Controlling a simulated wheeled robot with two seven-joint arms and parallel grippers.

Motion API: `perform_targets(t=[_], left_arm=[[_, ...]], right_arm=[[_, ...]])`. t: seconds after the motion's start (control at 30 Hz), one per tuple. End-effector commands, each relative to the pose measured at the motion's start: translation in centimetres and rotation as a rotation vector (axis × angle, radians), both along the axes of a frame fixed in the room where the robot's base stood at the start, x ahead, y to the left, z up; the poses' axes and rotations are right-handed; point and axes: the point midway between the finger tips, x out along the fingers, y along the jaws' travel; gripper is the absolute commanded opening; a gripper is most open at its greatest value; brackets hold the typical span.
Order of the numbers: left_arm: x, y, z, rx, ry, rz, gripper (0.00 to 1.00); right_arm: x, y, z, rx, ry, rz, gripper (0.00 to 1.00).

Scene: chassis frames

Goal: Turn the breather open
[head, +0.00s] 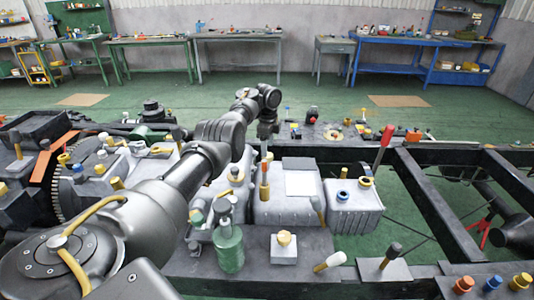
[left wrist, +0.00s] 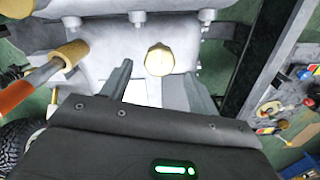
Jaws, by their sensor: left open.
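In the left wrist view a round brass-coloured cap (left wrist: 159,60), which looks like the breather, sits on a light grey casing (left wrist: 118,52). My left gripper (left wrist: 157,76) is open, with one finger on each side of the cap in the picture. I cannot tell whether either finger touches it. In the head view my left gripper (head: 264,143) points down over the far side of the grey casing (head: 287,207). The cap cannot be made out there. My right gripper is not in view.
An orange-handled lever with a brass collar (head: 264,181) stands close to the left gripper; its collar also shows in the left wrist view (left wrist: 69,55). A red-handled lever (head: 384,146) stands to the right. A green bottle (head: 228,247) is nearer. Black frame rails (head: 432,200) lie right.

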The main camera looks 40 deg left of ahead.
Motion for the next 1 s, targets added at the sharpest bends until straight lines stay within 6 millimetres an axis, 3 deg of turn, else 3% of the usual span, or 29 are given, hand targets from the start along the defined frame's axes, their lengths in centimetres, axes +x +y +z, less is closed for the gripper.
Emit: perform_targets(t=[0.1,0.23,0.63,1.0], left_arm=[[-0.1,0.0,-2.0,0.001,0.003,0.000,0.60],[0.0,0.0,-3.3,0.001,0.001,0.000,0.60],[-0.1,0.1,-4.0,0.001,0.000,0.001,0.60],[-0.1,0.3,-3.9,0.001,0.000,0.001,0.16]], right_arm=[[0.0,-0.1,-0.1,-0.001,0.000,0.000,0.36],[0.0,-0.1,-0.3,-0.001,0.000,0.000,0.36],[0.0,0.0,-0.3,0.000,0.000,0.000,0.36],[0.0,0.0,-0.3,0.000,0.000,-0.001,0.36]])
